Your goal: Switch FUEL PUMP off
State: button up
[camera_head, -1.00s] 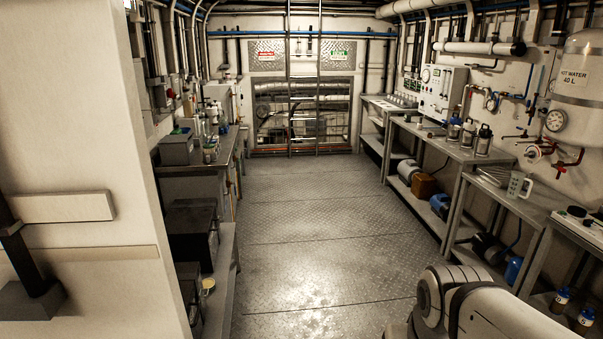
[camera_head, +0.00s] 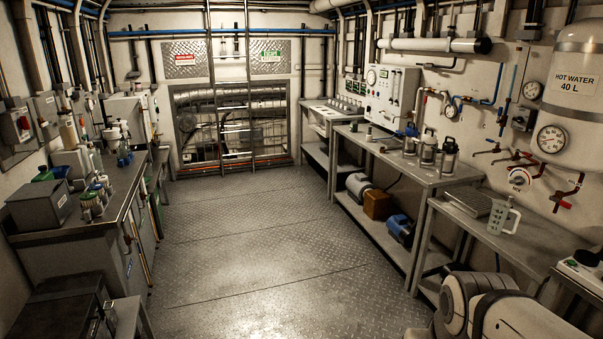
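I cannot read any label saying FUEL PUMP in this view. A grey switch box with a red part (camera_head: 22,124) is on the left wall. A white control panel (camera_head: 391,92) with a gauge and small controls is on the right wall; its markings are too small to read. Part of my white and black arm (camera_head: 490,308) shows at the bottom right. My gripper is outside the picture.
A steel bench (camera_head: 75,240) with bottles and a grey box (camera_head: 40,204) runs along the left. Steel benches (camera_head: 530,238) with flasks and a jug (camera_head: 504,215) line the right, below a hot water tank (camera_head: 578,85). The plated floor (camera_head: 255,240) between is clear.

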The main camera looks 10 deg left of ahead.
aim_at(23, 122)
jog(key=u, duration=0.25)
jog(key=i, duration=1.55)
jog(key=u, duration=1.6)
jog(key=i, duration=1)
jog(key=u, duration=0.35)
jog(key=k, duration=0.8)
jog(key=u, duration=0.2)
jog(key=i, duration=0.8)
jog(key=z, duration=0.1)
jog(key=k, duration=1.25)
jog(key=z, duration=0.55)
jog(key=i, duration=0.9)
jog(key=z, duration=0.2)
